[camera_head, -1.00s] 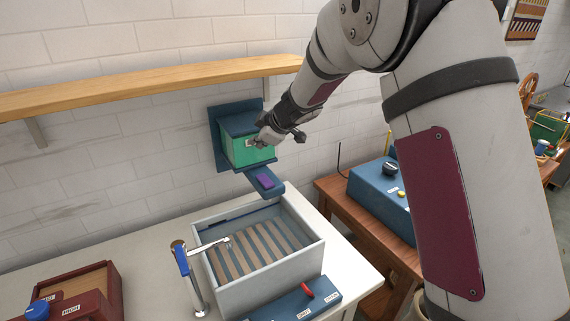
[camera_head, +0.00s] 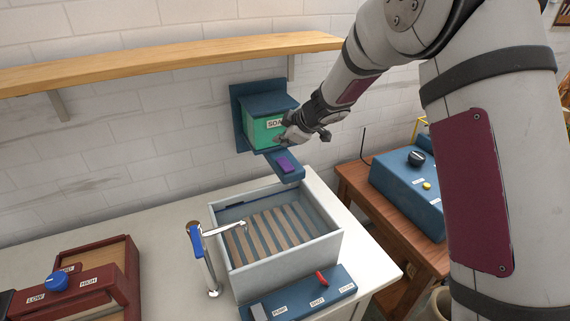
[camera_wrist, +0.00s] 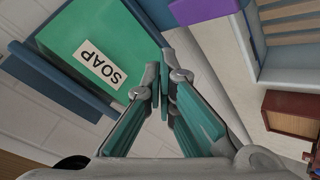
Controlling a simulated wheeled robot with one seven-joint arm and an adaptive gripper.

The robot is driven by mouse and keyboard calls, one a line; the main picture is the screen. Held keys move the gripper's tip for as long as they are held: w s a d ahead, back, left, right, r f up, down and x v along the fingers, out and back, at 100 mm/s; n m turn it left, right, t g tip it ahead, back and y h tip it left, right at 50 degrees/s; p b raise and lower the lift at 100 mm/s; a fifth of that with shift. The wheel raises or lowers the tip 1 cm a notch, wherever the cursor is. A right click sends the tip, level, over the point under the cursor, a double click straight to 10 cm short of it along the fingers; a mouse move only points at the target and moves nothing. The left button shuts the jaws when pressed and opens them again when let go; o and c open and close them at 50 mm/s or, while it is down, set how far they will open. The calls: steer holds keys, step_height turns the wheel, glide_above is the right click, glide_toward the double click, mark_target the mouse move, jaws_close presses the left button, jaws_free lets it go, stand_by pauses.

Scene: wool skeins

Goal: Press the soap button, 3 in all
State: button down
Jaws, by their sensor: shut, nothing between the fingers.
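The soap dispenser is a green box (camera_head: 262,130) with a blue lid and back plate, fixed to the wall. Its SOAP label also shows, upside down, on the green box in the wrist view (camera_wrist: 75,50). A purple button (camera_head: 286,165) sits on the blue ledge (camera_head: 293,177) that juts out below the box. The button's edge shows at the top of the wrist view (camera_wrist: 245,14). My gripper (camera_head: 281,140) is shut and empty, in front of the box's lower right part and above the button. In the wrist view the fingertips (camera_wrist: 163,80) meet, apart from the button.
A grey sink (camera_head: 335,245) with slats stands below the dispenser, with a blue-handled tap (camera_head: 207,262) at its front left. A wooden shelf (camera_head: 170,62) runs along the wall above. A blue box (camera_head: 400,190) stands on a wooden table at right; a dark red box (camera_head: 125,285) is at left.

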mark_target(283, 164)
steer(key=shift+f+b, duration=0.9)
steer(key=shift+f, duration=1.5)
steer(key=shift+f, duration=0.1)
steer(key=shift+f, duration=0.3)
steer(key=shift+f+b, duration=0.4)
steer(key=shift+f, duration=0.1)
steer(key=shift+r, duration=0.1)
stand_by(0.5)
steer(key=shift+r+p, duration=0.6)
steer(key=shift+r, duration=0.25)
steer(key=shift+r+p, duration=0.85)
steer(key=shift+r, duration=1.65)
